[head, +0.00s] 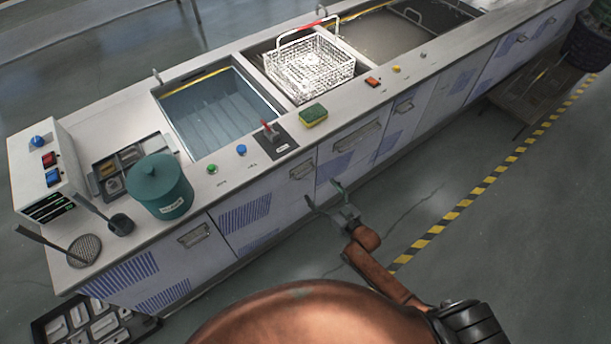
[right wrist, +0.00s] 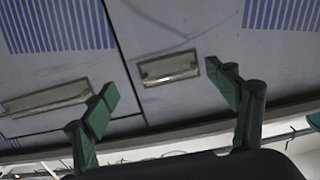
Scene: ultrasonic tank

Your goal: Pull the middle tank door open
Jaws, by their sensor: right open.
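The tank bench front (head: 265,215) has several pale doors with blue vent patches, all looking shut. A small recessed metal handle (head: 301,170) sits high near the right edge of the door left of my right gripper (head: 323,193). That gripper is open and empty, in front of the bench. In the right wrist view, a small handle (right wrist: 170,68) shows between the green fingertips (right wrist: 161,82), with a visible gap and no contact seen. A wider handle (right wrist: 47,97) lies to its left, past a panel seam. My left gripper is not in view.
On the bench top are a teal pot (head: 160,190), a yellow-green sponge (head: 313,115) and a wire basket (head: 308,68). A grey tray (head: 90,322) lies on the floor at lower left. The floor right of my gripper is clear up to the striped line (head: 463,208).

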